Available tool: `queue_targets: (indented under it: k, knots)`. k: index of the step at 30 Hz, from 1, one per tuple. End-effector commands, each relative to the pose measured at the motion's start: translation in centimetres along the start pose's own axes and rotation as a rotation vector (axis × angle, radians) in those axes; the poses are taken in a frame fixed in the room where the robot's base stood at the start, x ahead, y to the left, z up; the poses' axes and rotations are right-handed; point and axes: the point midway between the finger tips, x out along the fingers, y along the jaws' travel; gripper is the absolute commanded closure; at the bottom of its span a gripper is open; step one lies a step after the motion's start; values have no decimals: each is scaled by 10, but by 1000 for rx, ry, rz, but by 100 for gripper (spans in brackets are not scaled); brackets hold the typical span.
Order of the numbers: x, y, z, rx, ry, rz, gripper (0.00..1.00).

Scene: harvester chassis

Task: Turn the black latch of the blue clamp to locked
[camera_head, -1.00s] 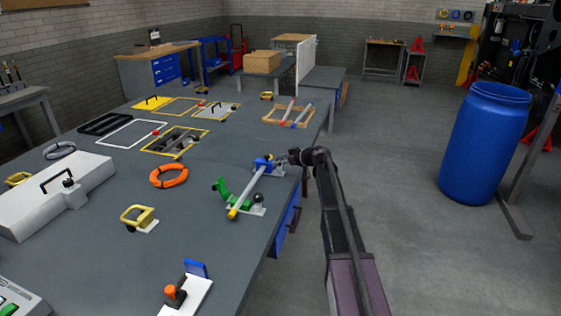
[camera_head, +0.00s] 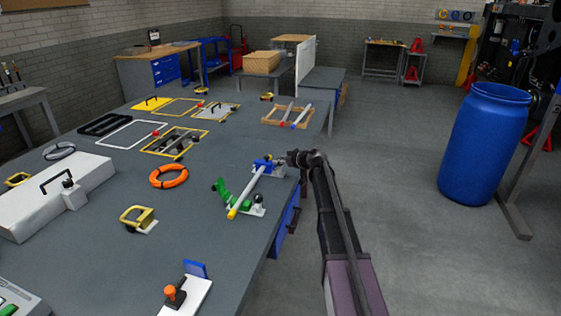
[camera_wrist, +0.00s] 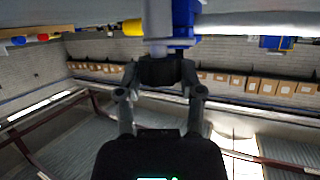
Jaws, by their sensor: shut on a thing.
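The blue clamp (camera_head: 261,163) stands on a pale base plate near the table's right edge, on the far end of a white rod (camera_head: 248,190). In the wrist view the clamp's blue body (camera_wrist: 183,43) is at the upper middle, just beyond my fingers. My gripper (camera_head: 280,161) reaches in from the right of the clamp. In the wrist view my gripper (camera_wrist: 162,72) is shut on a dark piece at the clamp, which appears to be the black latch. The fingers mostly hide the latch, so its angle cannot be told.
A green clamp (camera_head: 221,190) with a black knob (camera_head: 258,199) stands at the rod's near, yellow end. An orange ring (camera_head: 169,176) and a yellow-handled piece (camera_head: 138,216) lie to the left. The floor right of the table is clear up to a blue barrel (camera_head: 485,140).

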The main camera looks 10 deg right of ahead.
Motion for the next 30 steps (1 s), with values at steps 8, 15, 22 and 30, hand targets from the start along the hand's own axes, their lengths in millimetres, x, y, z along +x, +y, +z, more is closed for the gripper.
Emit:
queue_targets:
  k: [8,15,22,30]
  knots:
    - [0,-2,0,68,2,170,99]
    - [1,-2,-1,116,2,287,99]
    - [1,-1,-1,152,2,371,99]
    - [1,-1,-1,186,3,455,99]
